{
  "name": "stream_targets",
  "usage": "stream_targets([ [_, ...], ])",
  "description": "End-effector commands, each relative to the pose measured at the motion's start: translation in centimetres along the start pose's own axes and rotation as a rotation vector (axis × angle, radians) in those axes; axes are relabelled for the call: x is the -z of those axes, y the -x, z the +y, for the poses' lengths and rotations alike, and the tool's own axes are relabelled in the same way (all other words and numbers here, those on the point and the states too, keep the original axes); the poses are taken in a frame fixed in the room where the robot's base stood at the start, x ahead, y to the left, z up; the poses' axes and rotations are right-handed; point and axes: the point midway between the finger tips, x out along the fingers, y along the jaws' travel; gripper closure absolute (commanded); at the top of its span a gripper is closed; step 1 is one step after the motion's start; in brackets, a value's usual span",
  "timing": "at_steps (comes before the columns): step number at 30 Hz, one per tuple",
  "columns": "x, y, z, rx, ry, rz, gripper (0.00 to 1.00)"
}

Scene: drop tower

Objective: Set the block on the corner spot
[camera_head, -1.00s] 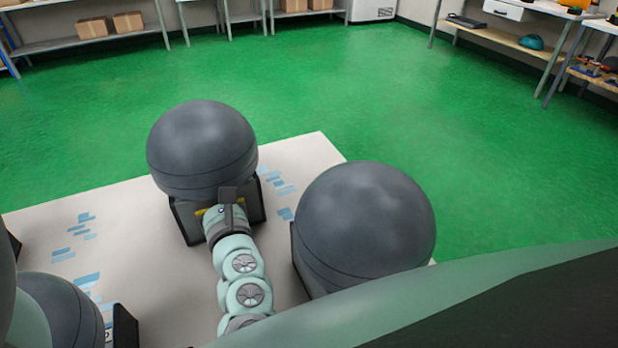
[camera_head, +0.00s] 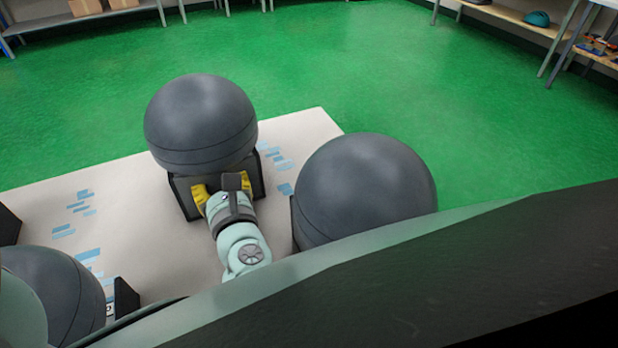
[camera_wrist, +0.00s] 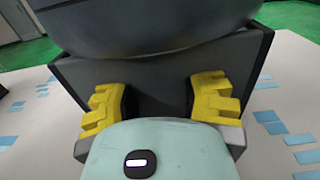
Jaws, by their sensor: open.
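No separate small block or marked corner spot can be made out. A dark box (camera_head: 184,197) with a large grey ball (camera_head: 200,122) on top stands on a pale mat (camera_head: 150,240) with blue marks. My gripper (camera_head: 224,190) is at the near side of this box, and its yellow fingers are spread apart. In the wrist view, my gripper (camera_wrist: 158,92) is open in front of the box's dark face (camera_wrist: 150,85), below the ball (camera_wrist: 150,25). Nothing shows between the fingers. I cannot tell whether the fingertips touch the box.
A second large grey ball (camera_head: 365,190) stands close on the right of my arm. A third ball (camera_head: 55,295) is at the lower left, by a dark panel (camera_head: 125,298). Green floor (camera_head: 400,90) is clear beyond the mat. Shelving (camera_head: 85,32) stands at the back.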

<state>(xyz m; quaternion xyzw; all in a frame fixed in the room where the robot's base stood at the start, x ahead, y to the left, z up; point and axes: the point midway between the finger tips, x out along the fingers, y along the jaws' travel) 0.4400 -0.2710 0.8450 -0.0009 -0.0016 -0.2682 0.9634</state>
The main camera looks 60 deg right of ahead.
Motion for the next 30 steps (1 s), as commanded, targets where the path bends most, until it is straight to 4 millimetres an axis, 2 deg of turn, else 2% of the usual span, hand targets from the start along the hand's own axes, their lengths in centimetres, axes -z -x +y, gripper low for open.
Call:
stream_targets([
  [3,0.1,1.8,-0.3,0.011,-0.002,0.002,0.66],
  [18,0.0,7.6,-0.3,0.011,-0.003,0.003,0.66],
  [24,0.0,8.8,-0.2,0.007,-0.001,0.001,0.66],
  [30,0.0,9.1,-0.1,0.007,-0.001,-0.001,0.66],
])
